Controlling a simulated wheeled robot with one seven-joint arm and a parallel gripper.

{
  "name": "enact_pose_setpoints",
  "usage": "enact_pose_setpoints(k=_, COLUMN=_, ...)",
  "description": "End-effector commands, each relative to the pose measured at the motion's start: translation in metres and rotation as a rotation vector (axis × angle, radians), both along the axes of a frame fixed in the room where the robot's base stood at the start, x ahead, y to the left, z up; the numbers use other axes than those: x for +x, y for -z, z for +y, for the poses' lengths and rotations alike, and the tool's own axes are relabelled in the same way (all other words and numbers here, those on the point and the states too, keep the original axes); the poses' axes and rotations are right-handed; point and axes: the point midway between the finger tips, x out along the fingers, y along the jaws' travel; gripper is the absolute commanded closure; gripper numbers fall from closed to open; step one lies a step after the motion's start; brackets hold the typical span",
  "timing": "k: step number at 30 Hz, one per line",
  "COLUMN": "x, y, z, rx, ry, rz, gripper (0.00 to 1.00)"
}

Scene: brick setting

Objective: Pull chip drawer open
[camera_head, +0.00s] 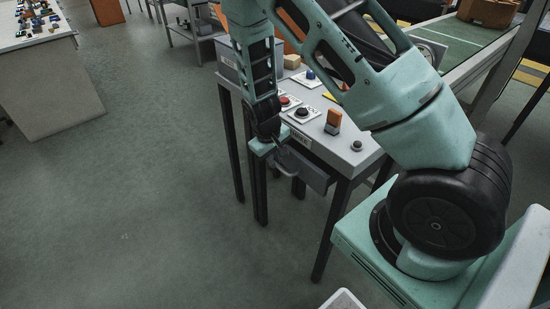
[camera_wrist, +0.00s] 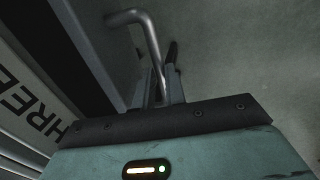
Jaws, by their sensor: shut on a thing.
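The chip drawer (camera_head: 316,178) is a grey box under the front edge of the grey machine table. It appears to stick out a little below the edge; how far is hard to tell. Its bent metal handle (camera_head: 287,169) is at the drawer's left side, and it fills the upper middle of the wrist view (camera_wrist: 150,38). My gripper (camera_head: 275,150) is at the handle, beside the table edge. In the wrist view its fingers (camera_wrist: 160,88) are closed around the handle bar. My gripper hides part of the drawer front.
A white bench (camera_head: 50,90) is at the far left. The floor left of the table is clear.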

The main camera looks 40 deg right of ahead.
Motion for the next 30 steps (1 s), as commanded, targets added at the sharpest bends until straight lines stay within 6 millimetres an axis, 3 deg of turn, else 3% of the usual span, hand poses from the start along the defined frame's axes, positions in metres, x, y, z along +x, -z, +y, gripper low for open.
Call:
enact_pose_setpoints(k=8, x=-0.002, y=-0.002, z=0.04, rx=0.002, ry=-0.007, rz=0.002, gripper=1.0)
enact_pose_setpoints(k=24, x=-0.007, y=-0.002, z=0.185, rx=0.001, ry=-0.008, rz=0.002, gripper=1.0)
enact_pose_setpoints(k=30, x=-0.008, y=-0.001, z=0.229, rx=0.001, ry=-0.006, rz=0.001, gripper=1.0)
